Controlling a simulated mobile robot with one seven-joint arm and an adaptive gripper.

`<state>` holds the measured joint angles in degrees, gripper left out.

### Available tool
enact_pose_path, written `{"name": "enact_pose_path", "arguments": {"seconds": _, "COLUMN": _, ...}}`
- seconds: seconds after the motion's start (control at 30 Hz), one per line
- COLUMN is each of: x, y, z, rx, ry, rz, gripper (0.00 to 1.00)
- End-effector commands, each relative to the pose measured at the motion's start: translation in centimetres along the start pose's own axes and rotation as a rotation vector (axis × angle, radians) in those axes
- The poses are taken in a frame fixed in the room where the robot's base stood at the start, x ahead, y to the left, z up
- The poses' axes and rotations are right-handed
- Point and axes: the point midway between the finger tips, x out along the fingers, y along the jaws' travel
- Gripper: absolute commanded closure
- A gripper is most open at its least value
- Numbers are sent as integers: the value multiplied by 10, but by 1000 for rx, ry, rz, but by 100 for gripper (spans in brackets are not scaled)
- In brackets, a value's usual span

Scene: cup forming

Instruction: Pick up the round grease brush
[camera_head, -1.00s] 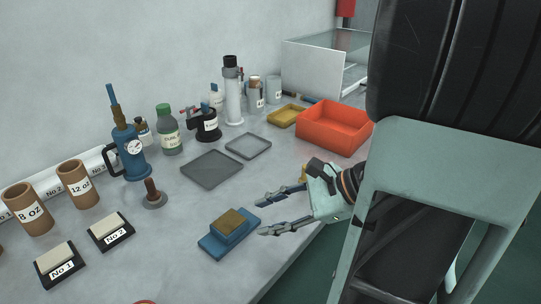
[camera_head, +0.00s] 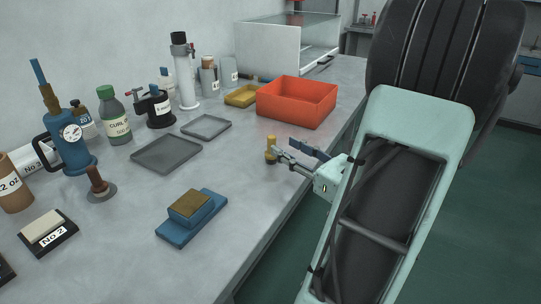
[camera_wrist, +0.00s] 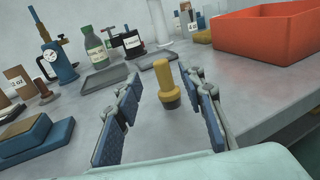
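The round grease brush appears to be the small upright piece with a yellow handle and dark round base (camera_head: 270,148), standing on the bench near its front edge. In the wrist view the brush (camera_wrist: 166,84) stands ahead of my gripper, between the lines of its two fingers. My gripper (camera_head: 299,151) is open and empty, just right of the brush in the head view. Its blue-padded fingers also show spread apart in the wrist view (camera_wrist: 163,112). I cannot tell whether a finger touches the brush.
An orange bin (camera_head: 297,103) stands behind the brush. A blue block with a brown top (camera_head: 191,217) lies to the front left. Two grey trays (camera_head: 166,154) lie to the left, with bottles and a blue pump (camera_head: 68,145) farther left. The bench around the brush is clear.

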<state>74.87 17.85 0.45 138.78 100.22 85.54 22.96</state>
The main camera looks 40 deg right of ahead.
Motion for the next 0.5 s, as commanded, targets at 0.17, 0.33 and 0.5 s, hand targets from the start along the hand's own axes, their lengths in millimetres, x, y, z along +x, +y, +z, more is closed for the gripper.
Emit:
{"name": "enact_pose_path", "arguments": {"seconds": 0.17, "x": 16, "y": 1, "z": -1, "rx": 0, "ry": 1, "rz": 1, "gripper": 63}}
{"name": "enact_pose_path", "arguments": {"seconds": 0.33, "x": 36, "y": 0, "z": -4, "rx": -1, "ry": -1, "rz": 5, "gripper": 63}}
{"name": "enact_pose_path", "arguments": {"seconds": 0.5, "x": 60, "y": -2, "z": -4, "rx": -2, "ry": 1, "rz": 3, "gripper": 63}}
